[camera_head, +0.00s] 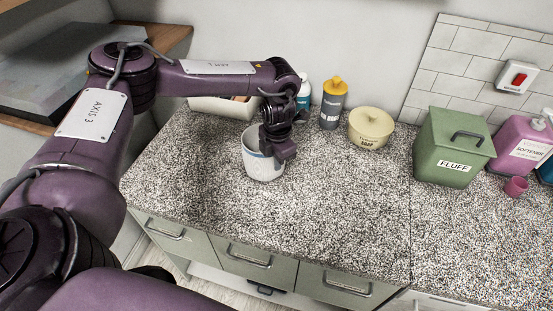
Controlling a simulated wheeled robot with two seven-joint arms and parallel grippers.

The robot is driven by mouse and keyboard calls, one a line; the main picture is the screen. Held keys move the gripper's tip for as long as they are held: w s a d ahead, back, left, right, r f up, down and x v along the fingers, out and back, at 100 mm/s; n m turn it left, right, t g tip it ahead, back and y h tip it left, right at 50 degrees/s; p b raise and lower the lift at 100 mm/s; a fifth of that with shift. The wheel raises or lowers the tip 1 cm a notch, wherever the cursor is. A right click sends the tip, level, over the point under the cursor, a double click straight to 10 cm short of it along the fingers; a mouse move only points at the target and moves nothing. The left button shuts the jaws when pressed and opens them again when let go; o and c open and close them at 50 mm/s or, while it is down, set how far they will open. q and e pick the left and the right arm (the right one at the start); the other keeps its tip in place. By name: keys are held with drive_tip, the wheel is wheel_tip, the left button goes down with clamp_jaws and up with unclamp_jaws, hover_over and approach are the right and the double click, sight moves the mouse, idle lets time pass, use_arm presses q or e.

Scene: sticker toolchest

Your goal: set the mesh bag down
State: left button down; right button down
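A white, round, open-topped thing with a blue band (258,165) stands upright on the speckled counter. It may be the mesh bag, but I cannot make out any mesh at this size. My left gripper (286,153) points down at its right rim and covers part of its opening. I cannot tell whether the fingers are shut on the rim. My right gripper is out of the picture.
A grey bottle with a yellow cap (333,103), a cream soap tub (370,128) and a pale bin (222,108) stand along the wall. A green FLUFF box (451,148), a pink softener bottle (522,145) and a small pink cup (516,186) stand right. The counter's front middle is clear.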

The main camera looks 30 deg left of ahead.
use_arm(q)
drive_tip(key=c, duration=2.1)
unclamp_jaws()
drive_tip(key=shift+f, duration=0.15)
drive_tip(key=shift+c, duration=0.2)
drive_tip(key=o, duration=0.5)
drive_tip(key=shift+c, duration=0.2)
